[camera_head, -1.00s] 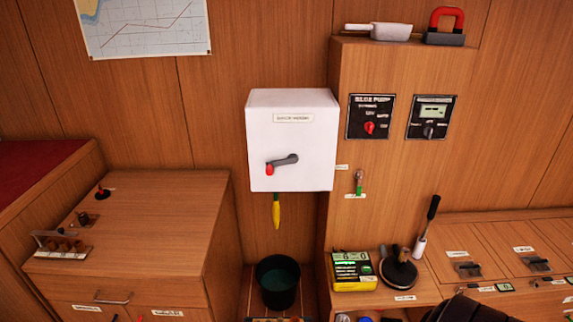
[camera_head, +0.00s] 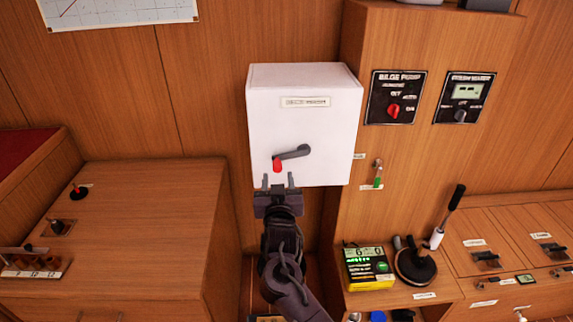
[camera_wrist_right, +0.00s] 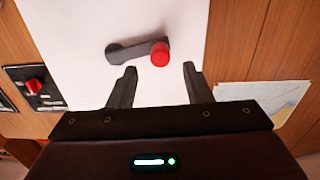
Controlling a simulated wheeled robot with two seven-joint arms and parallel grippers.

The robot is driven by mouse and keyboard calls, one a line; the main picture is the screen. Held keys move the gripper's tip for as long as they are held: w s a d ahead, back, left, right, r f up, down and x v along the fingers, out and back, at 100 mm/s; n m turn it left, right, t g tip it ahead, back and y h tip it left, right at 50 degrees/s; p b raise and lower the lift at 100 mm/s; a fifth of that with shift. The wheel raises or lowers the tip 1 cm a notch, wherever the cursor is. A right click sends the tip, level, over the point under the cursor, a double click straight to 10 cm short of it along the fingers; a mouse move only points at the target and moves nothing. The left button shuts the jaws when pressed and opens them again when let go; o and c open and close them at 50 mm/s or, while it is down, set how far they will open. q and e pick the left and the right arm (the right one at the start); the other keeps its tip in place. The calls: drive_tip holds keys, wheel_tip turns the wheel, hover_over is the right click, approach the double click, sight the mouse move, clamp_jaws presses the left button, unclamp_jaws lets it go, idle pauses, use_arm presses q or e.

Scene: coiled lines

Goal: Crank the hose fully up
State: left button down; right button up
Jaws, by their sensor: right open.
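A white box (camera_head: 325,122) with a label is mounted on the wood wall. Its grey crank arm (camera_head: 294,152) points left and slightly down, with a red knob (camera_head: 277,166) at its end. My right gripper (camera_head: 277,182) is open just below the knob, fingers pointing up, with nothing between them. In the right wrist view the red knob (camera_wrist_right: 160,54) lies ahead of the open fingers (camera_wrist_right: 160,72), between their lines and apart from them. The hose is not visible now; my right arm covers the area below the box. My left gripper is not in view.
A wooden cabinet (camera_head: 140,215) stands at left. At right are the bilge pump panel (camera_head: 394,97), a second panel with a display (camera_head: 463,98), a small green-tipped lever (camera_head: 378,175), a yellow meter (camera_head: 368,268) and a black round device with a handle (camera_head: 416,265) on the counter.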

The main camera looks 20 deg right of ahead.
sight(277, 170)
drive_tip(key=x, duration=0.5)
drive_tip(key=shift+w, duration=0.2)
drive_tip(key=shift+w+d, duration=0.1)
drive_tip(key=shift+w, duration=0.25)
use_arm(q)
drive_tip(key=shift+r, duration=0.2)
use_arm(e)
clamp_jaws()
